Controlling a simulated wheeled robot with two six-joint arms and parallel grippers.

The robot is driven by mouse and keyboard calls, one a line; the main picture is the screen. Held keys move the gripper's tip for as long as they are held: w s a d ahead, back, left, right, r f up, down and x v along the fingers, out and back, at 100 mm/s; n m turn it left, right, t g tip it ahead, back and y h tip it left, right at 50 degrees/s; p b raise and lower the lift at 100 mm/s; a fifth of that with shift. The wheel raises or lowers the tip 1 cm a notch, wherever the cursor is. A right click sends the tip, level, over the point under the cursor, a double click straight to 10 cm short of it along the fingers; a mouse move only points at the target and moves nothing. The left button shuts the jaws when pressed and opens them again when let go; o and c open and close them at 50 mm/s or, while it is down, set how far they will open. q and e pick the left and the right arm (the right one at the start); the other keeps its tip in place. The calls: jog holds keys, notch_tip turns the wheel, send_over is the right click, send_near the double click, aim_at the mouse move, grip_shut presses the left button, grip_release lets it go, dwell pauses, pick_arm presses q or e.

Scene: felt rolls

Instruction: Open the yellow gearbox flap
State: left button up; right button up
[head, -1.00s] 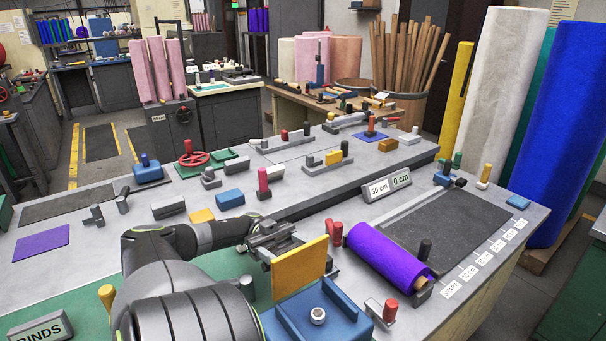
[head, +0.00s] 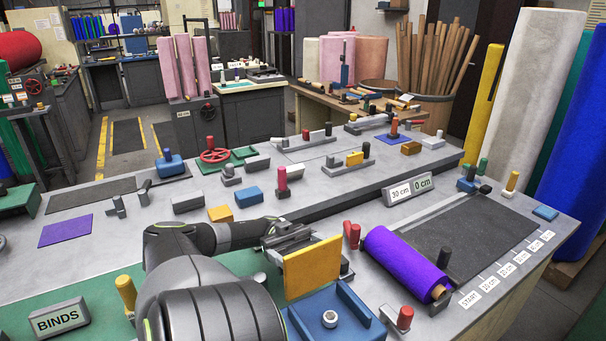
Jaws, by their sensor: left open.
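The yellow flap (head: 313,267) stands raised, nearly upright, at the back edge of the blue gearbox (head: 343,328). The gearbox's shallow inside is uncovered and shows a pale round hub (head: 330,319). My left gripper (head: 291,241) is open, right behind the flap's upper left edge. The flap hides part of the fingers, so I cannot tell whether they touch it. My right gripper is not in view.
A purple felt roll (head: 405,262) lies right of the gearbox, with red-knobbed parts (head: 352,235) near it. Blocks and levers cover the bench behind.

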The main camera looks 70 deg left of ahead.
aim_at(303, 246)
pick_arm(q)
jog(key=shift+r, duration=0.1)
notch_tip(303, 246, up, 10)
jog(key=shift+f+p, duration=0.1)
jog(key=shift+p, duration=0.5)
dwell(0.5)
